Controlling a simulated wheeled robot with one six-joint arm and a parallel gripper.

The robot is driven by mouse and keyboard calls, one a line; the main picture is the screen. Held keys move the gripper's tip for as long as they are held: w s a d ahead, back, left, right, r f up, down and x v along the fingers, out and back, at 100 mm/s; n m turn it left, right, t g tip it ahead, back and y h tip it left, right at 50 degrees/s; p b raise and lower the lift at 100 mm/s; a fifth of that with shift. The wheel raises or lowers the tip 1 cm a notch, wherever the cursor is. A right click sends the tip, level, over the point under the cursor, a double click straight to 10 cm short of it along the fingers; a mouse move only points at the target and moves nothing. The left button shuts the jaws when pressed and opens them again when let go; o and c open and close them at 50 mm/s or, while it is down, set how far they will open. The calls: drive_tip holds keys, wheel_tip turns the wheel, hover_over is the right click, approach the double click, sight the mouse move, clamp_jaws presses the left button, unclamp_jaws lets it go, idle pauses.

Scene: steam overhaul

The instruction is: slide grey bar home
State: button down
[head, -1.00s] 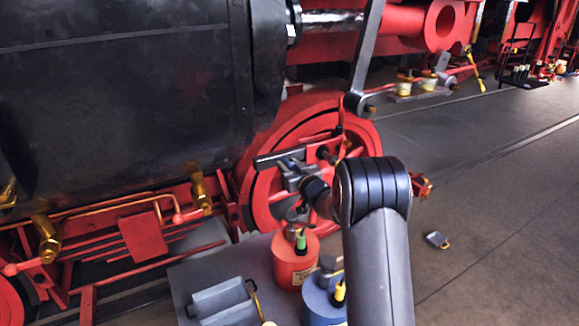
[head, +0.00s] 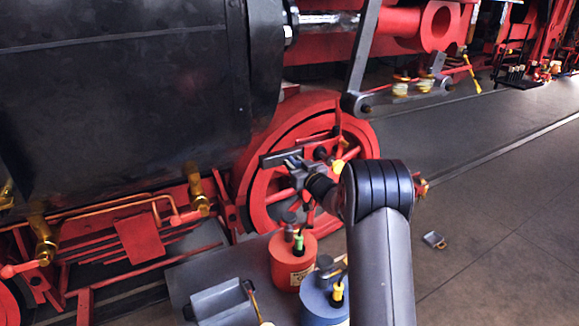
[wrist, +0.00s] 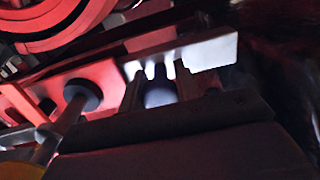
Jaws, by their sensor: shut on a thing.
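The grey bar (head: 279,158) lies almost level in front of the red wheel in the head view, tilted slightly up to the right. My gripper (head: 294,167) is shut on it near its right half. In the wrist view the bar (wrist: 212,52) is pale and bright and crosses the upper middle. The two fingers of my gripper (wrist: 157,84) reach up to its lower edge. A red plate (wrist: 92,78) with a dark round pin lies just left of the bar in the wrist view. I cannot tell how the bar's left end meets it.
The red wheel (head: 270,205) stands behind my gripper, and the black cylinder (head: 120,90) is to the left. A red can (head: 292,266), a blue can (head: 322,305) and a grey tray (head: 222,303) stand below. Open floor (head: 480,215) lies right.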

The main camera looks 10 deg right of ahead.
drive_tip(key=c, duration=1.1)
unclamp_jaws()
drive_tip(key=shift+w+d, duration=0.1)
drive_tip(key=shift+d, duration=0.2)
drive_tip(key=shift+s+d, duration=0.1)
drive_tip(key=shift+s, duration=0.35)
drive_tip(key=b+v, duration=0.3)
drive_tip(key=v, duration=0.7)
drive_tip(key=shift+w+r, duration=0.1)
drive_tip(key=p+x, duration=0.3)
drive_tip(key=x, duration=0.8)
drive_tip(key=shift+s+a, duration=0.35)
drive_tip(key=shift+a, duration=0.4)
